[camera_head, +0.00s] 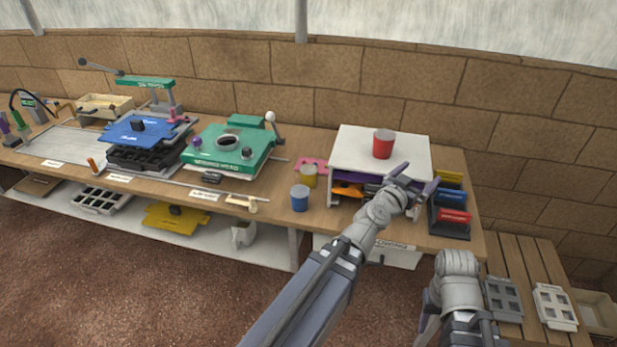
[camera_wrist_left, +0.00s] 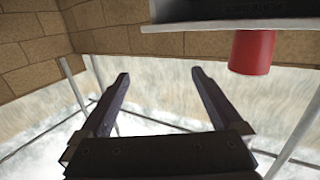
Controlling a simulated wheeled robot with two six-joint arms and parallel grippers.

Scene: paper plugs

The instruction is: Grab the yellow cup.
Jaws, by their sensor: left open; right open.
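The yellow cup (camera_head: 307,176) stands on the wooden bench, left of the white shelf unit and just behind the blue cup (camera_head: 300,197). A red cup (camera_head: 383,144) stands on top of the white shelf unit (camera_head: 350,150). My left gripper (camera_head: 419,176) is open and empty at the unit's front right, well to the right of the yellow cup. Its open fingers show in the left wrist view (camera_wrist_left: 160,73), where the red cup appears inverted at upper right. My right gripper (camera_head: 428,318) is open, low at the bottom right, partly cut off and away from the cups.
A pink piece (camera_head: 312,163) lies behind the yellow cup. A green press (camera_head: 228,150) stands to its left. A rack of coloured trays (camera_head: 450,222) stands right of the white unit. My left arm crosses in front of the bench.

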